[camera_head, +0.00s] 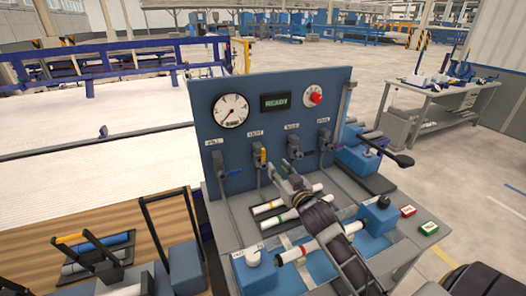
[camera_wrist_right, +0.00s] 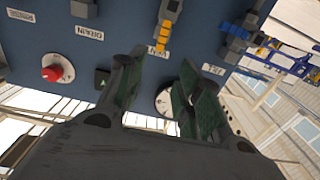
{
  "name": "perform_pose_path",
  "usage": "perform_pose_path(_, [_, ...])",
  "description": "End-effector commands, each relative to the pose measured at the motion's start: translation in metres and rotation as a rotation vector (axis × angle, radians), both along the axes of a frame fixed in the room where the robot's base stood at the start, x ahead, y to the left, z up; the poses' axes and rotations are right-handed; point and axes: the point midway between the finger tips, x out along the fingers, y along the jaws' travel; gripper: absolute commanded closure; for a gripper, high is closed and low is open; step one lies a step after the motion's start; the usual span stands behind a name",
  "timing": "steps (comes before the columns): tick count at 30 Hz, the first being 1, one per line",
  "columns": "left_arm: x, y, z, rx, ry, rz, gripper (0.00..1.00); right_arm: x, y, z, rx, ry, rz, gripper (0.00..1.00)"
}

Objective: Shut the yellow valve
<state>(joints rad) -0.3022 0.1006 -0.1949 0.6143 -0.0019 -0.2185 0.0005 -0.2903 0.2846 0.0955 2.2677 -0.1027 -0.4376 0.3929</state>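The yellow-handled valve (camera_head: 259,158) is on the blue panel, below its small label and left of my right gripper. Its handle looks upright, roughly in line with the grey pipe below. In the right wrist view, which is turned over, the yellow handle (camera_wrist_right: 168,28) is at the top, beside the VENT label. My right gripper (camera_head: 284,169) is in front of the panel, a little right of the yellow valve. Its fingers (camera_wrist_right: 160,85) are apart with nothing between them, clear of the handle.
The panel carries a gauge (camera_head: 231,111), a READY display (camera_head: 275,102) and a red knob (camera_head: 316,98). Pipes lie on the bench below. A long black-tipped lever (camera_head: 390,153) sticks out at right.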

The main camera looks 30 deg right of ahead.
Motion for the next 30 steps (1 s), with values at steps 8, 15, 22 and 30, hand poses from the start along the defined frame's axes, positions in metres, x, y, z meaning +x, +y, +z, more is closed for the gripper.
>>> perform_pose_path(8, [0.008, 0.0, 0.002, -0.001, -0.009, 0.0, 0.6, 0.008, 0.0, 0.001, 0.0, -0.001, 0.0, 0.65])
perform_pose_path(15, [0.017, -0.002, 0.005, -0.003, -0.021, -0.001, 0.6, 0.025, -0.001, 0.001, 0.0, -0.001, 0.0, 0.65])
perform_pose_path(22, [0.015, -0.003, 0.007, -0.004, -0.019, 0.0, 0.6, 0.043, -0.003, 0.001, 0.0, -0.001, 0.0, 0.65])
perform_pose_path(30, [0.01, -0.009, 0.008, -0.009, -0.012, 0.001, 0.6, 0.064, -0.003, 0.001, 0.0, -0.001, 0.001, 0.65])
